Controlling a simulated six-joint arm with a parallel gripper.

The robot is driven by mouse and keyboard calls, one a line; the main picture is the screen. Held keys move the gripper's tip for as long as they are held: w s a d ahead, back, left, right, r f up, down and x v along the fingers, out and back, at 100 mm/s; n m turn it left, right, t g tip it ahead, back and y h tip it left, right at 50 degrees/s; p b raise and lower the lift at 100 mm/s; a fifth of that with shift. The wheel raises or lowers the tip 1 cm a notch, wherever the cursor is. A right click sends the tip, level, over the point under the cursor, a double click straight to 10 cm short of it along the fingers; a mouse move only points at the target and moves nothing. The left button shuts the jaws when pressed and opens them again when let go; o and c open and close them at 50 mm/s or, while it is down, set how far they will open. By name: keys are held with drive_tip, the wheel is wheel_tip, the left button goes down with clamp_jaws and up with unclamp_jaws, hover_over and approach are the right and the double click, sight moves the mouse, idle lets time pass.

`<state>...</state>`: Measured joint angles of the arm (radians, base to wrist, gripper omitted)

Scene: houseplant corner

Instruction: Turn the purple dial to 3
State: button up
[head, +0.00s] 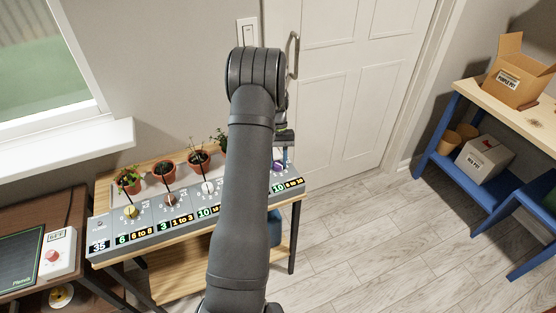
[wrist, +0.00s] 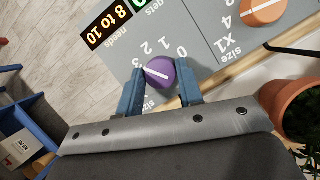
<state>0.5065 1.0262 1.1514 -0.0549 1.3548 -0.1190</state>
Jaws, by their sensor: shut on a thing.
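The purple dial (wrist: 158,75) is at the end of a grey panel, beside printed numbers 0, 1, 2 and 3. Its white pointer line points toward the 3, as near as I can tell. My gripper (wrist: 160,68) has one blue finger on each side of the dial and is shut on it. In the head view a small part of the purple dial (head: 279,168) shows below my gripper (head: 284,158), at the right end of the grey panel (head: 150,229). My arm hides the panel's middle-right part there.
Other dials sit on the panel, including a yellow one (head: 131,212) and, in the wrist view, an orange one (wrist: 263,11). Potted plants (head: 164,171) stand behind the panel. A terracotta pot (wrist: 295,105) is close to my gripper. Open floor (head: 370,240) lies to the right.

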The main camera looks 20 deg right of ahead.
drive_tip(key=shift+w+n, duration=0.1)
drive_tip(key=shift+n, duration=0.5)
drive_tip(key=o, duration=1)
drive_tip(key=shift+c, duration=0.2)
drive_tip(key=v, duration=1.7)
drive_tip(key=shift+w+a+r, duration=0.15)
drive_tip(key=shift+a+r, duration=0.1)
drive_tip(key=shift+a, duration=0.1)
drive_tip(key=x, duration=1.7)
drive_tip(key=shift+s+d+f, duration=0.2)
drive_tip(key=shift+d+f, duration=0.05)
drive_tip(key=shift+d, duration=0.05)
